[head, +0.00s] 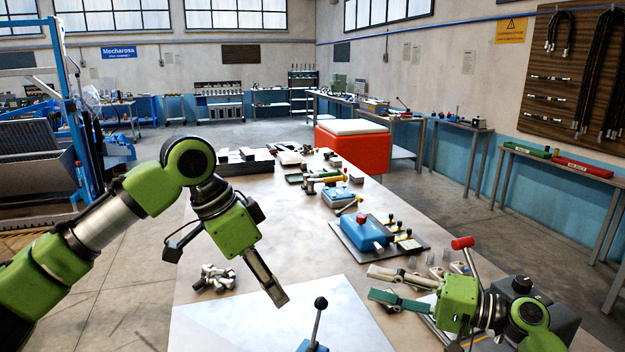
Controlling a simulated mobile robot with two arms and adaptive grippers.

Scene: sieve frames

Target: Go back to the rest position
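My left arm comes in from the left. Its gripper (275,295) points down over the table (290,205), above a white sheet (250,328). The fingers are seen edge-on and overlap, so I cannot tell whether they are open. I see nothing hanging from them. My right gripper (375,275) is low at the right, over the table's right side, and points left. A pale finger-like bar and a dark green bar lie side by side before its green body. I cannot tell if it is open.
A black-knobbed lever (318,318) stands at the front edge, and a pile of metal fittings (215,279) lies left of it. A blue box with a red button (364,233) and a red-knobbed lever (463,244) are near my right gripper. Several tools line the table's far part.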

